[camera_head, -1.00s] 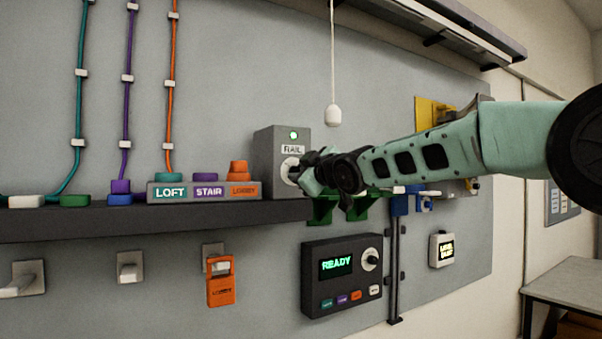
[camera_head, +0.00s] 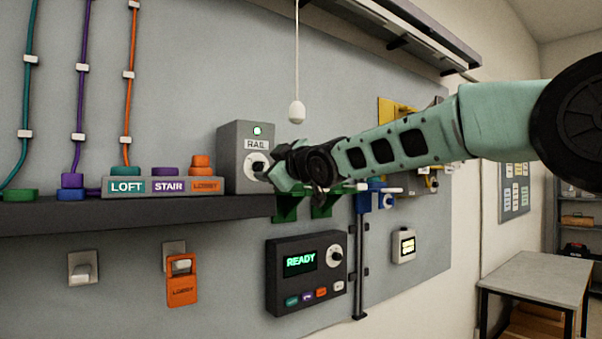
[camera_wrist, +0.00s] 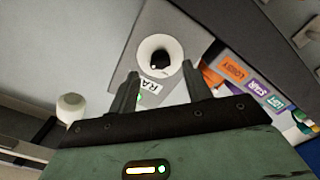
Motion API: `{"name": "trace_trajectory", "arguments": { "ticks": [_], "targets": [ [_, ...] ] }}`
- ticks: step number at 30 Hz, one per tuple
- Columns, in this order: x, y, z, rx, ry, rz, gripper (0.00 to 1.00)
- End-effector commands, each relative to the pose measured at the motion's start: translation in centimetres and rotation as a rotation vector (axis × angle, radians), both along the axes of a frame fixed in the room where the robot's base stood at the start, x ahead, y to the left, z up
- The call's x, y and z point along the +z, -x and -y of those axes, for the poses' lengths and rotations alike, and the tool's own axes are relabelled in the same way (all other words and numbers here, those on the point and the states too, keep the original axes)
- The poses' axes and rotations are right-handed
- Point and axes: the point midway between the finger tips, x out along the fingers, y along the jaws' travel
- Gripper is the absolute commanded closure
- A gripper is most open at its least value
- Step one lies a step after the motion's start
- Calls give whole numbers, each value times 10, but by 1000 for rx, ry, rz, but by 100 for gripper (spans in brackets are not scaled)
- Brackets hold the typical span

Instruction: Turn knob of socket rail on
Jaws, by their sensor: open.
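The socket rail is a grey box (camera_head: 233,150) marked RAIL at the right end of the dark shelf, with a lit green light (camera_head: 257,131) on top. The knob also shows in the wrist view (camera_wrist: 160,57), with a dark centre. My gripper (camera_head: 271,174) is at the knob in the head view and partly covers it. In the wrist view its two fingers (camera_wrist: 158,88) are apart, pointing toward the knob with nothing between them. Whether they touch the knob cannot be told.
LOFT, STAIR and LOBBY blocks (camera_head: 165,186) stand left of the rail box on the shelf (camera_head: 120,210). A pull cord (camera_head: 296,112) hangs above my gripper. A READY panel (camera_head: 306,270) is below. A table (camera_head: 535,275) stands at the right.

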Motion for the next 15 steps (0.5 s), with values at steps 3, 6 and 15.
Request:
{"name": "trace_trajectory", "arguments": {
  "ticks": [3, 6, 15],
  "targets": [
    [-4, 22, 16, -2, 0, 3, 51],
    [-3, 39, 29, -3, -1, 3, 51],
    [0, 91, 63, -4, 2, 2, 51]
  ]
}}
